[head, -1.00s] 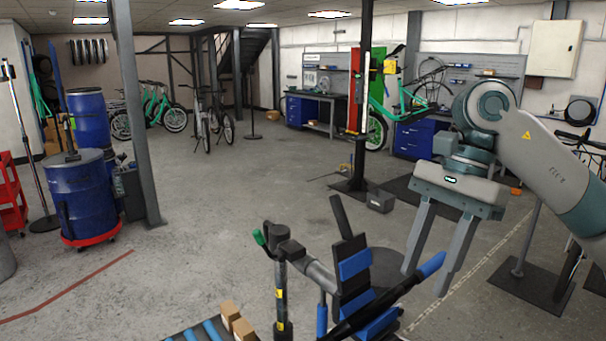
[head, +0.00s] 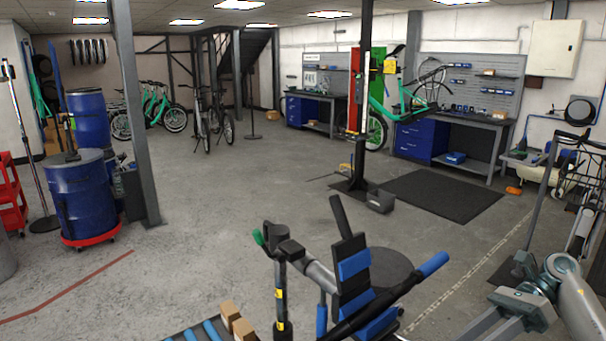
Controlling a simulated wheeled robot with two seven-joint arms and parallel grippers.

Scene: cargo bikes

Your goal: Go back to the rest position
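My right arm comes in at the lower right corner, low in the picture. Its gripper (head: 478,332) points down and to the left, with its two grey fingers apart and nothing seen between them; the fingertips are at or past the bottom edge. It is to the right of the black bike handlebar with a blue grip (head: 432,264), apart from it in the picture. My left gripper is not in view.
The bike's front parts (head: 353,270) fill the bottom middle. Small cardboard boxes (head: 243,329) lie at the bottom edge. A black mat (head: 440,194), a workbench (head: 462,122) and blue barrels (head: 82,195) stand farther back. The middle floor is clear.

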